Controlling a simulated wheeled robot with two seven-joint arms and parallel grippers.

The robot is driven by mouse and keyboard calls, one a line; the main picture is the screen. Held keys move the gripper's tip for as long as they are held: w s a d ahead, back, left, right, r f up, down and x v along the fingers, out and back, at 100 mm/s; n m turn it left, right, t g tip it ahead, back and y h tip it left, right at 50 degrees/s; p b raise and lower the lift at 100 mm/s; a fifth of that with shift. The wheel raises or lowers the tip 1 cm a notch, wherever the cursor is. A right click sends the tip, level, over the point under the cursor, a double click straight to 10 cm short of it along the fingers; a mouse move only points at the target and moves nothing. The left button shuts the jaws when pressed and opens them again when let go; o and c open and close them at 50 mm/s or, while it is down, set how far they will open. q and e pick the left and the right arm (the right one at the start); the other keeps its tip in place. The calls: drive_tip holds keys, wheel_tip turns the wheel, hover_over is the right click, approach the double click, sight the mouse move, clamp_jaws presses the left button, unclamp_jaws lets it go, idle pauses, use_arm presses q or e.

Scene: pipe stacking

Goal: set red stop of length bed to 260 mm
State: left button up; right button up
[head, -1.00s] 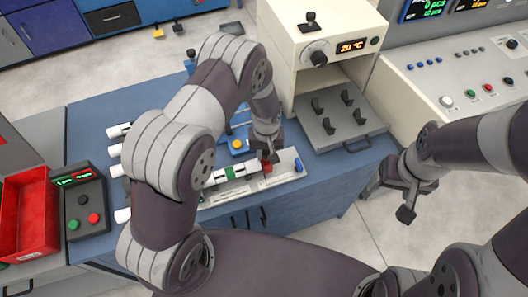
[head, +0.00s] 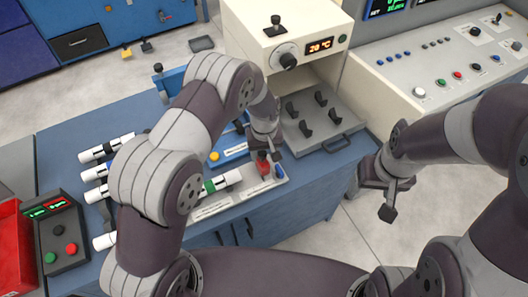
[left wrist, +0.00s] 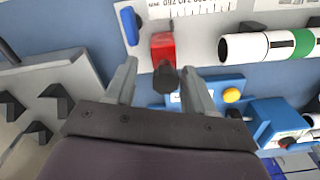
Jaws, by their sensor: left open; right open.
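The red stop (head: 263,168) sits on the pale length bed (head: 215,207) near its right end, beside a blue block (head: 280,171). In the left wrist view the red stop (left wrist: 163,47) has a dark knob (left wrist: 166,79) facing me. My left gripper (head: 264,150) is over it; in the wrist view its open fingers (left wrist: 163,75) stand either side of the knob. I cannot tell whether they touch it. A white pipe with a green band (left wrist: 270,45) lies on the bed, apart from the stop. Part of the scale shows, too cropped to read against the stop. My right gripper (head: 380,190) is open and empty.
White pipes (head: 105,148) lie at the left on the blue bench. A button box (head: 62,240) and red bin (head: 14,250) stand further left. A heater (head: 290,45) with a pegged tray (head: 322,120) is behind the bed. Floor is clear below my right gripper.

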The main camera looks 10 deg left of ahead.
use_arm(q)
wheel_tip(320, 180, up, 13)
drive_tip(key=b, duration=0.2)
drive_tip(key=shift+f, duration=0.15)
drive_tip(key=s+a+r+m, duration=0.1)
drive_tip(key=s+a, duration=0.5)
drive_tip(key=s, duration=0.2)
drive_tip(key=s+a+r+m+t, duration=0.1)
drive_tip(key=s+a+r+m, duration=0.1)
drive_tip(key=s+a, duration=0.3)
drive_tip(key=s, duration=0.4)
drive_tip(key=shift+s+a, duration=0.15)
drive_tip(key=shift+a, duration=0.2)
drive_tip(key=shift+s+r, duration=0.15)
